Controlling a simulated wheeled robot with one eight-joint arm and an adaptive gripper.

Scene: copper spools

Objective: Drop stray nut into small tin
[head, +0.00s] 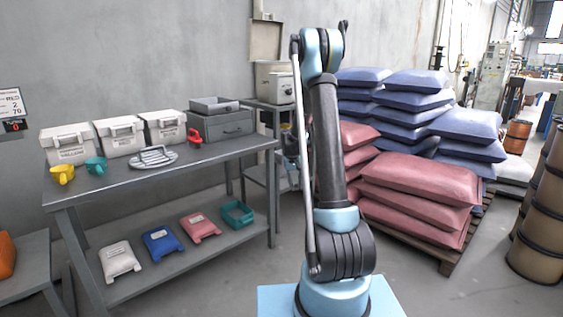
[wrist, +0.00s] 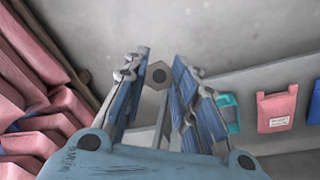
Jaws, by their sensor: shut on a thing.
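In the wrist view my gripper (wrist: 159,88) is shut on a grey hexagonal nut (wrist: 159,74) with a dark hole, held between the fingertips. The nut is off the floor and hangs clear of other surfaces. In the head view the gripper is mostly hidden behind my arm, and the nut cannot be made out. No small tin is clearly identifiable. A small open grey tray (head: 213,105) sits on a grey drawer box (head: 222,126) on the bench, but I cannot tell whether it is the tin.
Stacked red sacks (head: 415,190) stand right. Floor between is clear.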

